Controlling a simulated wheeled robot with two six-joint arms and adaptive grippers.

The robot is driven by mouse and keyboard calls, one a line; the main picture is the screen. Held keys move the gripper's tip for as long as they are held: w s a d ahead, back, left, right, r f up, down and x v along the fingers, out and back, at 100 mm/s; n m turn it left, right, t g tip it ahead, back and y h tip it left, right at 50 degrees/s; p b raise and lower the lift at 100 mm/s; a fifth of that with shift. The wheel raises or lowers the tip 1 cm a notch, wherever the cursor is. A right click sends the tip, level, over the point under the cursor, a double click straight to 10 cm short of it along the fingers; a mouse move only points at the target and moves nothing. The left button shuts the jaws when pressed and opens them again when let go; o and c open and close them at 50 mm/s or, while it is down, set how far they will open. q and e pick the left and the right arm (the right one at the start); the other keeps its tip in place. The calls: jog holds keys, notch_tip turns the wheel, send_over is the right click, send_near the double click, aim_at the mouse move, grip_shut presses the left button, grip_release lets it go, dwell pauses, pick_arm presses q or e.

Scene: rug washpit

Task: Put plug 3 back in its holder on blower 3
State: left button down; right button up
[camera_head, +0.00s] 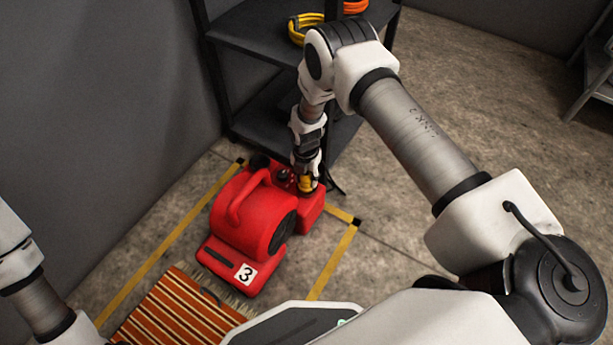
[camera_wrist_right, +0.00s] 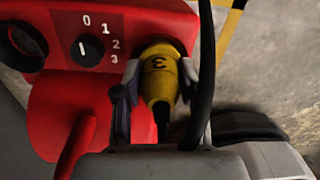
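Blower 3 (camera_head: 250,220) is a red machine with a white "3" label, standing on the floor. Plug 3 (camera_wrist_right: 160,75) is yellow with a dark 3, at the end face of the red blower body (camera_wrist_right: 65,105) in the right wrist view. My right gripper (camera_wrist_right: 160,92) has a finger against each side of the plug and looks shut on it. In the head view the plug (camera_head: 306,184) shows as a small yellow spot below my right gripper (camera_head: 306,175). The holder is hidden behind the plug, so I cannot tell whether it is seated. My left gripper is out of view.
A dial (camera_wrist_right: 88,48) numbered 0 to 3 sits left of the plug. A black cable (camera_wrist_right: 207,70) runs close by the right finger. A dark shelf (camera_head: 265,45) with coiled cables stands behind. A striped rug (camera_head: 180,312) lies in front; yellow tape (camera_head: 333,262) marks the floor.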

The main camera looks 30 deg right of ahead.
jog(key=shift+o, duration=1.4)
notch_tip(320, 180, up, 12)
jog(key=shift+r, duration=0.1)
